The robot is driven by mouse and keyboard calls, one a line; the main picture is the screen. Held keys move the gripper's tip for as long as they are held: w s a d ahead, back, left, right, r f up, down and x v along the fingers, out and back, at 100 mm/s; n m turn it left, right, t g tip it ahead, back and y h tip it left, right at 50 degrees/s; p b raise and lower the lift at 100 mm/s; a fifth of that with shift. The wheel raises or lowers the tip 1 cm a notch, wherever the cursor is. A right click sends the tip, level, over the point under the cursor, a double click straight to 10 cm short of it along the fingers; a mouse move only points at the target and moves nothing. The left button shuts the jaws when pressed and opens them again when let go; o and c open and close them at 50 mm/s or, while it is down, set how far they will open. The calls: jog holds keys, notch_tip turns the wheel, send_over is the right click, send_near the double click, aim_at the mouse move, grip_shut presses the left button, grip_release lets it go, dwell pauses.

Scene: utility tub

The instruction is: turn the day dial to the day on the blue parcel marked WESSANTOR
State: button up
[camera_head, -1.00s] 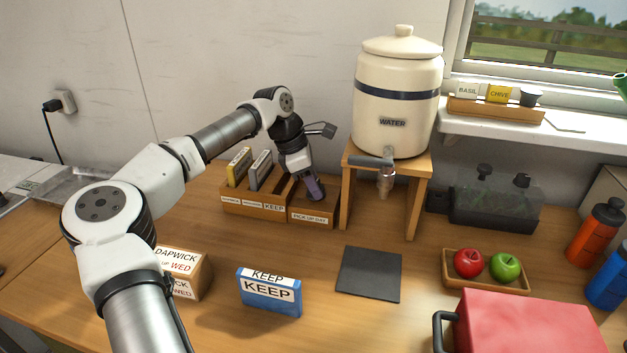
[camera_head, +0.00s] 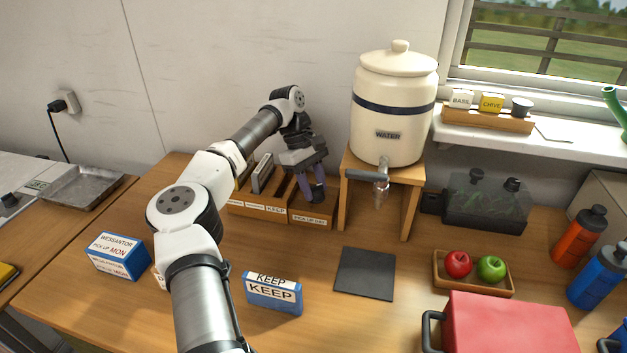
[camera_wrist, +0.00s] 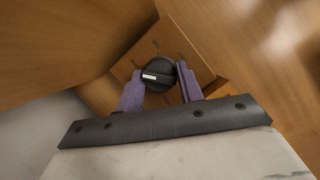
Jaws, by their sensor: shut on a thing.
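The blue parcel marked WESSANTOR (camera_head: 120,257) stands at the left of the table; its label reads PICK UP MON. The day dial is a black round knob (camera_wrist: 154,75) with a white pointer mark, on a wooden box labelled PICK UP DAY (camera_head: 310,218). My gripper (camera_head: 313,192) is down at this box. In the wrist view the purple fingers of my gripper (camera_wrist: 160,84) are shut on the knob from both sides. The day markings around the knob are not readable.
The water crock's wooden stand (camera_head: 408,205) is close to the right of my gripper. A wooden divider holder (camera_head: 262,208) is close on the left. A blue KEEP box (camera_head: 273,293) and dark mat (camera_head: 365,274) lie nearer.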

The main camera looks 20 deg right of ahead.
jog(key=shift+m+y, duration=0.3)
jog(key=shift+m, duration=0.5)
jog(key=shift+p, duration=0.3)
jog(key=o, duration=1)
jog(key=shift+d+r, duration=0.1)
jog(key=shift+r, duration=0.05)
